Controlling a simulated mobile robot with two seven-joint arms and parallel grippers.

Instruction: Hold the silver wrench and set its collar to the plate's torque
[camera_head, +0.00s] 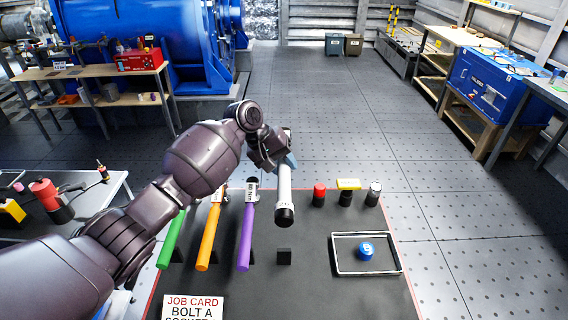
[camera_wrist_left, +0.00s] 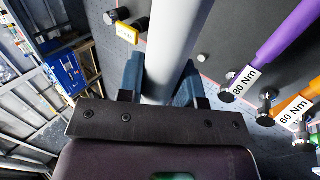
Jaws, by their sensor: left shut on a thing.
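My left gripper (camera_head: 287,161) is shut on the silver wrench (camera_head: 284,190) and holds it above the dark bench mat, its black end (camera_head: 284,216) pointing down toward the near side. In the left wrist view the wrench's pale shaft (camera_wrist_left: 176,45) runs between the two blue fingers of the left gripper (camera_wrist_left: 160,85). No collar scale or number on the wrench can be read, and I cannot make out a plate with a torque. My right gripper is not in view.
Green (camera_head: 171,238), orange (camera_head: 208,238) and purple (camera_head: 245,238) wrenches lie left of the silver one. A small black block (camera_head: 284,256) sits below it. Red (camera_head: 319,195), yellow-labelled (camera_head: 347,192) and silver-topped (camera_head: 373,194) pieces stand right. A tray (camera_head: 337,255) holds a blue piece. A job card (camera_head: 193,308) lies in front.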

